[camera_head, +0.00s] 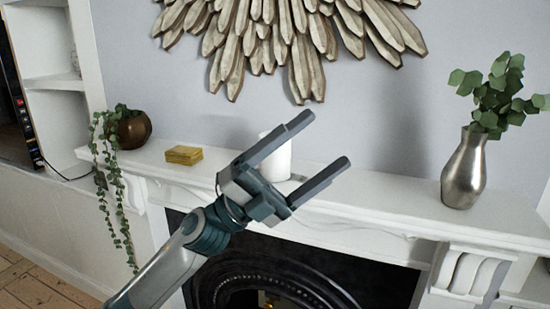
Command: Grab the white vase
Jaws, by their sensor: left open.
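A white cylindrical vase (279,160) stands upright on the white mantel shelf, near the middle of the view. My left gripper (331,140) is in front of it, with its two fingers spread wide and pointing up and to the right. The gripper's upper finger and body cover part of the vase, including much of its lower left. Nothing is held between the fingers. I cannot tell how far the gripper is from the vase in depth. My right gripper does not show.
The mantel (390,201) also bears a small yellow box (184,155), a brown pot (134,128) with a trailing plant at left, and a silver vase (464,172) with green leaves at right. A dark fireplace (375,277) opens below. A wooden wall ornament (240,52) hangs above.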

